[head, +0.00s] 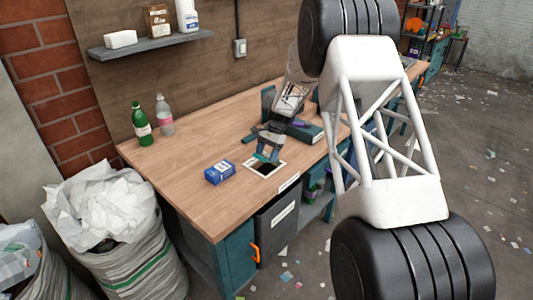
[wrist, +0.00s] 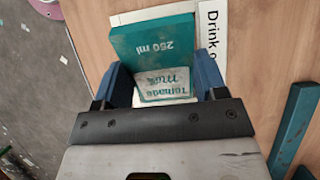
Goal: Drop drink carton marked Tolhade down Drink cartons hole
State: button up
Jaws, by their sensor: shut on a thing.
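The teal drink carton (wrist: 152,45) reads "250 ml" and "Tolhade Milk" in the wrist view. My gripper (wrist: 163,78) is shut on it, with a blue finger on each side. In the head view my gripper (head: 268,153) points down over the hole (head: 265,170), a dark square opening with a white frame in the bench top. The carton shows there as a small teal patch (head: 260,157) at the fingertips. A white label starting "Drink" (wrist: 211,32) lies beside the carton in the wrist view; its remainder is cut off. The carton covers the opening in the wrist view.
A blue box (head: 219,173) stands on the bench (head: 195,140) left of the hole. A dark teal tray-like part (head: 302,130) lies right of the gripper. The bench's left middle is clear.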

jog(key=o, duration=1)
jog(key=shift+c, duration=0.2)
jog(key=v, duration=0.8)
dwell(0.4)
jog(key=shift+s, duration=0.1)
